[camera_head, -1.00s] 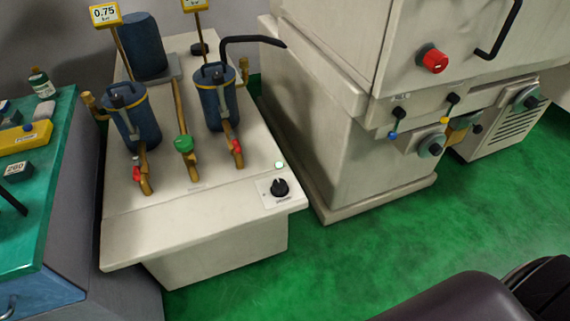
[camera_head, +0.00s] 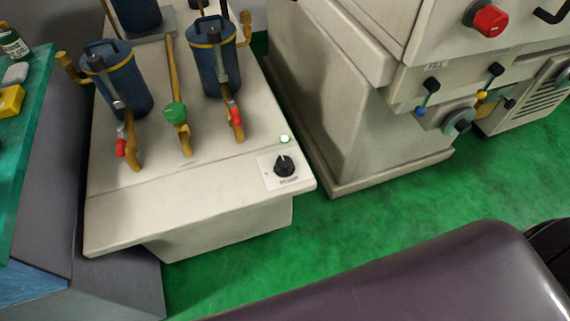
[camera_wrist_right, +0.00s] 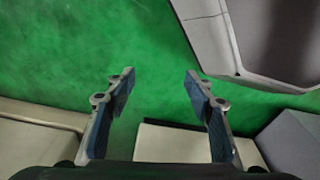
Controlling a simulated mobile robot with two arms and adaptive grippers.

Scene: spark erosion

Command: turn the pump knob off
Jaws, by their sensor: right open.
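The pump knob (camera_head: 284,166) is a black round knob on a white plate at the front right corner of the pump unit's cream top (camera_head: 190,190). A small pale green lamp (camera_head: 284,139) sits just behind it and looks lit. My right gripper (camera_wrist_right: 157,77) shows in the right wrist view, open and empty above the green floor, with nothing between its fingers. The knob cannot be made out in that view. In the head view neither gripper shows; a dark part of my own body covers the lower right.
A cream machine (camera_head: 345,100) with a red knob (camera_head: 489,20) stands at right. A green-topped bench (camera_head: 25,150) is at left. Green floor (camera_head: 370,215) is clear in front.

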